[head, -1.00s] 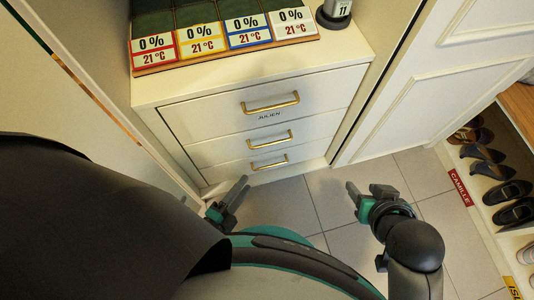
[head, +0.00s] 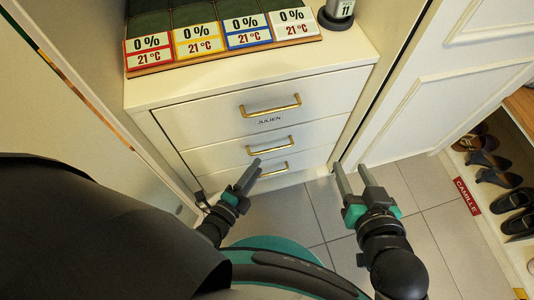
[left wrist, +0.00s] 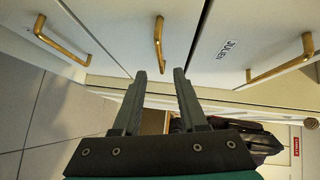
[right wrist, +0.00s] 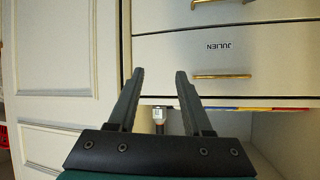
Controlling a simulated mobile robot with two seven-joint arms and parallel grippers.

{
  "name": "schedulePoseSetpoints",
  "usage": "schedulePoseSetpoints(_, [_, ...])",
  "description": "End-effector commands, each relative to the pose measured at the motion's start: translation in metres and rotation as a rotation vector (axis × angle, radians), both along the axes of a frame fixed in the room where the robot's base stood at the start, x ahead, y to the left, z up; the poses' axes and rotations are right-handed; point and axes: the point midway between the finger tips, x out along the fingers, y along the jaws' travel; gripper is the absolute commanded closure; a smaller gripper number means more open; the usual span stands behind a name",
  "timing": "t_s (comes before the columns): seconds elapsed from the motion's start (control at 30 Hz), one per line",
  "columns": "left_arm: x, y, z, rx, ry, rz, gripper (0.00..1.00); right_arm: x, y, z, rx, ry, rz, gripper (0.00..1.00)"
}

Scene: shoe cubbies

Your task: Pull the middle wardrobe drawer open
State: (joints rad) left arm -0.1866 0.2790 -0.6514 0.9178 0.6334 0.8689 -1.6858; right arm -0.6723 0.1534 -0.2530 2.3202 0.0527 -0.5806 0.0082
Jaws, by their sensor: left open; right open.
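The white drawer unit has three shut drawers with brass handles. The middle drawer's handle (head: 270,146) is also in the left wrist view (left wrist: 158,32), centred just beyond the fingertips. It is partly cut off at the top of the right wrist view (right wrist: 222,2). My left gripper (head: 257,167) is open and empty, in front of the unit; in the head view its tips overlap the left end of the bottom handle (head: 276,169). No contact with a handle shows. My right gripper (head: 351,168) is open and empty, to the right of the drawers.
The top drawer's handle (head: 271,106) sits above a "JULIEN" label (head: 269,119). Several marked panels (head: 203,35) and a cylinder (head: 338,12) are on top. A white panelled door (head: 425,90) and a shoe rack (head: 495,190) are at right. Tiled floor (head: 430,185) is clear.

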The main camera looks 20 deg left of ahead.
Motion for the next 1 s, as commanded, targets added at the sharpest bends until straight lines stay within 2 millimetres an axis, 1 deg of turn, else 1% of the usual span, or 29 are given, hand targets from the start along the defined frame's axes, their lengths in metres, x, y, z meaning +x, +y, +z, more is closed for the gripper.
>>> schedulePoseSetpoints(0.03, [0.006,-0.001,-0.001,-0.001,-0.003,0.0,0.58,0.0,0.003,-0.001,0.014,-0.022,0.003,0.5])
schedulePoseSetpoints(0.2, [0.022,-0.004,-0.003,0.0,-0.003,-0.001,0.58,0.001,0.012,0.004,0.063,-0.107,0.007,0.5])
schedulePoseSetpoints(0.6, [0.053,-0.011,-0.008,-0.001,-0.003,0.0,0.58,-0.004,0.028,0.018,0.184,-0.296,0.003,0.5])
schedulePoseSetpoints(0.8, [0.063,-0.013,-0.009,-0.001,-0.001,0.0,0.58,-0.008,0.031,0.024,0.229,-0.364,-0.001,0.5])
schedulePoseSetpoints(1.0, [0.067,-0.014,-0.009,0.0,-0.001,0.0,0.58,-0.009,0.032,0.028,0.247,-0.392,-0.005,0.5])
